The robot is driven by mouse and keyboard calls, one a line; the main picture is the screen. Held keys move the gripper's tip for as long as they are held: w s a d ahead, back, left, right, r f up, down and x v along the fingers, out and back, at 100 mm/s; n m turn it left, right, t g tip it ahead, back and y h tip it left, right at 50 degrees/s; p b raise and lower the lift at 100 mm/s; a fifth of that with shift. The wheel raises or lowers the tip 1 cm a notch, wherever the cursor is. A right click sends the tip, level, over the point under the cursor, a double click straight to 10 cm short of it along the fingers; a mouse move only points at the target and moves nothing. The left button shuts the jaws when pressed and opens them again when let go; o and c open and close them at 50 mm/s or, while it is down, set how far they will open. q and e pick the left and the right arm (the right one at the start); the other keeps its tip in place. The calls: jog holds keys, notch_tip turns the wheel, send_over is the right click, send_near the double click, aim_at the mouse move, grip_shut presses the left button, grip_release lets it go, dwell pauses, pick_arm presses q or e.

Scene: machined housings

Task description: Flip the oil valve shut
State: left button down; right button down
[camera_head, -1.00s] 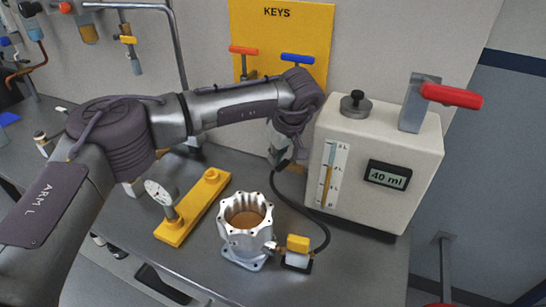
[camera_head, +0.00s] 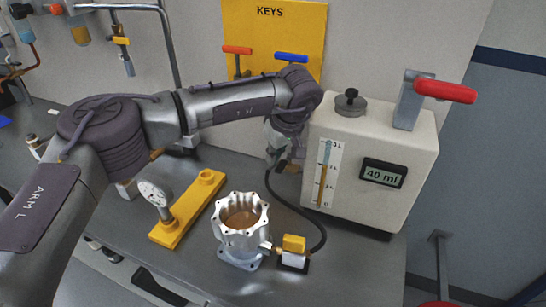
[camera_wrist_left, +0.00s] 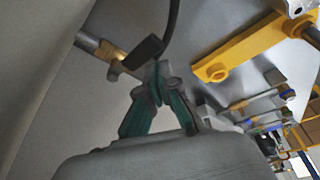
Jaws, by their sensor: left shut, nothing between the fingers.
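The oil dispenser (camera_head: 345,205) is a cream box with a level gauge and a display reading 40 ml. In the left wrist view a brass fitting (camera_wrist_left: 118,52) with a dark lever-like piece (camera_wrist_left: 148,50) looks like the oil valve; a black hose leaves beside it. In the head view my arm largely hides this spot. My left gripper (camera_wrist_left: 156,85) is shut and empty, its fingertips close to the dark piece; contact cannot be told. It also shows in the head view (camera_head: 274,160) at the dispenser's left side. The silver housing (camera_head: 240,240) is open-topped, with amber oil inside.
The black hose (camera_head: 296,208) curves to a yellow-topped block (camera_head: 293,243) beside the housing. A yellow bar with a gauge (camera_head: 188,208) lies left of it. A red lever (camera_head: 445,92) sits on the dispenser. A yellow KEYS board (camera_head: 277,30) is behind my arm.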

pick_arm(q)
notch_tip(320, 180, up, 10)
jog(key=shift+f, duration=0.25)
